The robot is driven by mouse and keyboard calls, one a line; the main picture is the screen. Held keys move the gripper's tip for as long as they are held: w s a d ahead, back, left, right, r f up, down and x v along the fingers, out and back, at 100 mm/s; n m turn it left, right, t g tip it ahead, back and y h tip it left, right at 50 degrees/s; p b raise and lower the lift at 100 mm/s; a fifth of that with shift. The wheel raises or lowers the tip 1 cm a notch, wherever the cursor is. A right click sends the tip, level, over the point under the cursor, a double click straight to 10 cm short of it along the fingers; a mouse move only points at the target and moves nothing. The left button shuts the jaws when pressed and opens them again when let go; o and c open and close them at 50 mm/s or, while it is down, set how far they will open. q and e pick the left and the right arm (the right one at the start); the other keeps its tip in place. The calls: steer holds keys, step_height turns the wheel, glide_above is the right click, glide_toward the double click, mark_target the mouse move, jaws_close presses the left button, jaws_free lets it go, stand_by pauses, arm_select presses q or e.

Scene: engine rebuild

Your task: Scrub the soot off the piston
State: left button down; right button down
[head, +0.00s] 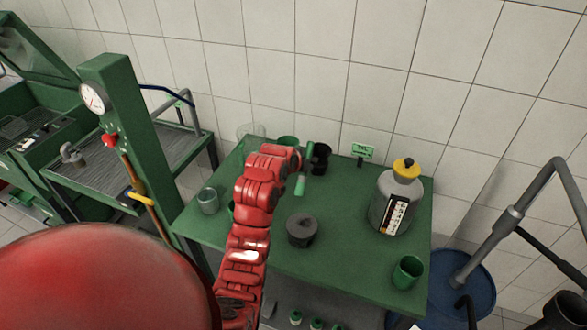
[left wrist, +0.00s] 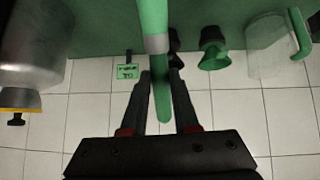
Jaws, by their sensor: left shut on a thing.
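A dark grey, round piston (head: 302,230) stands on the green table (head: 345,255), with a dark recess in its top. My left gripper (head: 301,162) is above the back of the table, behind the piston in the head view. It is shut on a green rod-like tool (head: 300,186), which looks like a brush. In the left wrist view the tool (left wrist: 153,15) has a grey band and passes between the two fingers (left wrist: 162,100). Its working end is not clear. The tool is apart from the piston. My right gripper is not in view.
A grey bottle (head: 390,208) with a yellow cap stands right, a green cup (head: 408,270) at the front right corner. A black cup (head: 321,158) and green sign (head: 362,152) are at the back. A grey-green cup (head: 208,201) stands left. The table between piston and bottle is clear.

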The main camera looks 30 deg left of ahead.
mark_target(296, 192)
arm_select(q)
steer(key=s+t, duration=0.1)
steer(key=s, duration=0.1)
steer(key=s+r+t+p, duration=0.1)
steer(key=s, duration=0.2)
steer(key=shift+s+d+r, duration=0.1)
steer(key=shift+s+d, duration=0.1)
steer(key=shift+s, duration=0.1)
steer(key=shift+m, duration=0.3)
steer(key=shift+s+d+f+b, duration=0.15)
steer(key=shift+f+b, duration=0.1)
steer(key=shift+f, duration=0.75)
steer(key=shift+s+d+f+b, duration=0.1)
steer(key=shift+f+b, duration=0.2)
steer(key=shift+f, duration=0.65)
steer(key=shift+s+d+f+b, duration=0.15)
steer(key=shift+f+b, duration=0.1)
steer(key=shift+f, duration=0.75)
steer(key=shift+a+f+b, duration=0.1)
steer(key=shift+f+b, duration=0.4)
steer(key=shift+f, duration=0.15)
